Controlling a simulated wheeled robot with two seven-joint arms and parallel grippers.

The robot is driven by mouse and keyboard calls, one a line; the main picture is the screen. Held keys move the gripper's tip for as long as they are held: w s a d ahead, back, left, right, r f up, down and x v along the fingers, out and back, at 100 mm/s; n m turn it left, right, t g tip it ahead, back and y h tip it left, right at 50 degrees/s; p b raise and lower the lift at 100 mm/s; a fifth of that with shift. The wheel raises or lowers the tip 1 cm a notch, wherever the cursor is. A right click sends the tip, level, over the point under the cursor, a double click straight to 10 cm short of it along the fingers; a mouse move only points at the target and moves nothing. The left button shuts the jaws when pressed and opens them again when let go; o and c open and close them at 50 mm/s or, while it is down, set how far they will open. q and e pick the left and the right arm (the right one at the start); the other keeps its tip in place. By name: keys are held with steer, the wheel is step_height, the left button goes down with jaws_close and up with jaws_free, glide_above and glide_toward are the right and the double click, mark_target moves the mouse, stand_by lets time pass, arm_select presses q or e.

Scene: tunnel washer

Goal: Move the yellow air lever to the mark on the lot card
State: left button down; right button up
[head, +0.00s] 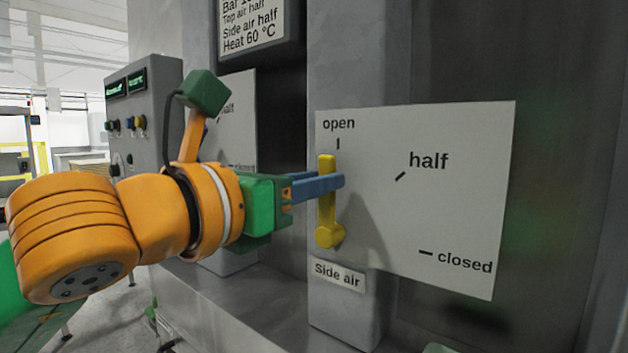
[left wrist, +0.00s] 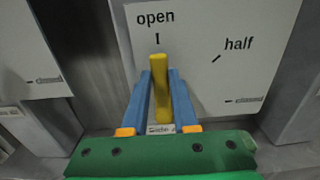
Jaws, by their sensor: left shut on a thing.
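The yellow air lever (head: 327,205) stands upright on a white plate (head: 450,205) marked open, half and closed, pointing at the open mark. A label below reads "Side air" (head: 338,275). My left gripper (head: 335,182) is shut on the lever's upper part, with blue fingers on both sides of it. In the left wrist view the lever (left wrist: 160,85) sits between the fingers, under the open mark. The lot card (head: 250,30) at the top is partly cut off; it reads "Top air half", "Side air half" and "Heat 60 °C". My right gripper is out of view.
Another marked plate (head: 238,110) is behind my left arm, mostly hidden. A grey control box (head: 145,110) with displays and buttons stands at the left. A grey ledge (head: 260,300) runs below. The plate right of the lever is clear.

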arm_select(q)
steer(key=shift+s, duration=0.1)
steer(key=m+b, duration=0.1)
steer(key=s+d+m+b, duration=0.1)
steer(key=m, duration=0.1)
steer(key=d+m+b, duration=0.1)
steer(key=shift+s+d+f, duration=0.1)
steer(key=shift+s+f, duration=0.15)
steer(key=shift+f, duration=0.1)
steer(key=shift+s+d+f+m+b, duration=0.25)
steer(key=shift+m+b, duration=0.2)
steer(key=shift+m, duration=0.35)
steer(key=shift+s+d+f+m+b, duration=0.2)
steer(key=shift+d+m+b, duration=0.25)
steer(key=shift+m, duration=0.35)
steer(key=shift+s+d+f+m+b, duration=0.2)
steer(key=shift+m+b, duration=0.3)
steer(key=shift+m, duration=0.3)
steer(key=c, duration=0.7)
jaws_free()
steer(key=shift+d, duration=0.1)
